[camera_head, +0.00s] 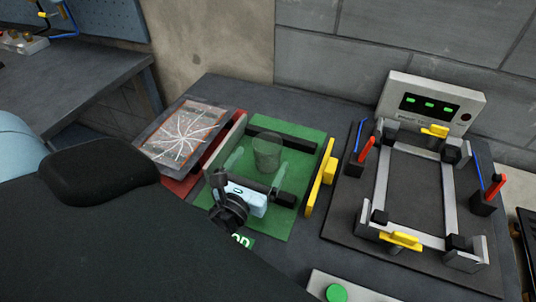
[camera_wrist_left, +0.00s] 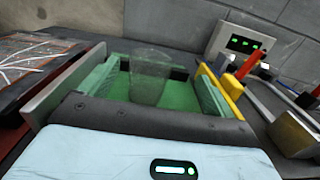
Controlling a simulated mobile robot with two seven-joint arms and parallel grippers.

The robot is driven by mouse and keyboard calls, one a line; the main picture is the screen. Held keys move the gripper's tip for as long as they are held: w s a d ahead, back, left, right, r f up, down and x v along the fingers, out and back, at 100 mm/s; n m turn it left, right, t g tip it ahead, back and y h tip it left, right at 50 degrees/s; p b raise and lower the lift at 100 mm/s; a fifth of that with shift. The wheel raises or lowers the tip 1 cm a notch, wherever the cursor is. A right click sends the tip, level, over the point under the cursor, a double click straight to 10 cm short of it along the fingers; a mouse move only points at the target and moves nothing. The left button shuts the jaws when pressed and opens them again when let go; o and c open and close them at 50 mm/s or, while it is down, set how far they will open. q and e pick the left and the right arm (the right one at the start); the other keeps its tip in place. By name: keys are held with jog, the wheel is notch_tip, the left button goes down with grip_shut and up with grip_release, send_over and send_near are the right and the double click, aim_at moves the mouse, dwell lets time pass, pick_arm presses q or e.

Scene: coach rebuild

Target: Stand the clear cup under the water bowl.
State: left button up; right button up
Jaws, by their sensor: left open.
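The clear cup (camera_head: 267,152) stands upright on the green mat (camera_head: 308,141) and looks empty. It also shows in the left wrist view (camera_wrist_left: 151,72), lined up between my fingers. My left gripper (camera_head: 257,166) is open, low over the mat, with its fingers pointing at the cup. In the left wrist view the gripper's green-padded fingers (camera_wrist_left: 157,86) lie to either side of the cup. I cannot tell how far they reach around it. I do not see a water bowl in either view. My right gripper is out of view.
A framed panel with white cracks (camera_head: 187,132) lies left of the mat. A yellow bar (camera_head: 321,178) edges the mat's right side. A dark fixture with a metal frame (camera_head: 376,182) and red-handled tools stands right. A grey box with green lights (camera_head: 432,103) stands behind it.

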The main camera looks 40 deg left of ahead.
aim_at(268, 142)
pick_arm(q)
jog(key=shift+s+a+f+y, duration=0.15)
jog(key=shift+a+f+y, duration=0.05)
jog(key=shift+y, duration=0.1)
jog(key=shift+x, duration=1.25)
jog(key=shift+a+f+p+x, duration=0.1)
jog(key=shift+p+x, duration=0.05)
jog(key=shift+x, duration=1.2)
jog(key=shift+a+f+p+x, duration=0.1)
jog(key=shift+p+x, duration=0.05)
jog(key=shift+x, duration=1.15)
jog(key=c, duration=1.1)
jog(key=shift+r, duration=0.1)
jog(key=shift+c, duration=0.2)
